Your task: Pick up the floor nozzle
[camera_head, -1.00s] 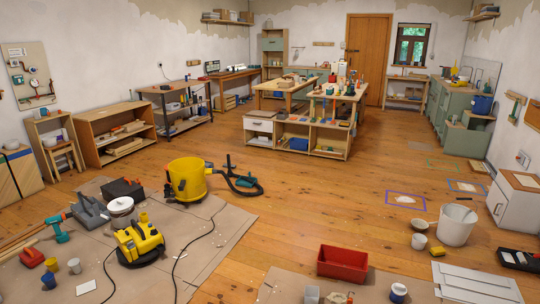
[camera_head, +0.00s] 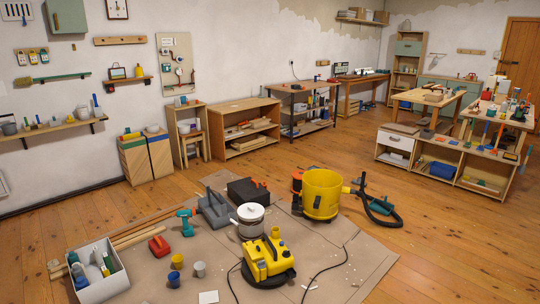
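I cannot tell for sure which thing is the floor nozzle. A small teal and dark piece (camera_head: 380,207) lies on the floor inside the curve of the black hose (camera_head: 392,217), right of the yellow vacuum drum (camera_head: 321,196). A grey wedge-shaped piece with a raised neck (camera_head: 213,212) lies on the cardboard, between a teal drill (camera_head: 185,222) and a black toolbox (camera_head: 248,191). Either may be the nozzle. Neither of my grippers shows in the head view.
Cardboard sheets (camera_head: 335,275) cover the near floor. A yellow machine (camera_head: 268,260) with a black cord, a white pot (camera_head: 250,220), small cups and a white bin (camera_head: 98,275) stand on them. Shelves and benches line the walls. Bare wood floor (camera_head: 440,240) is open at the right.

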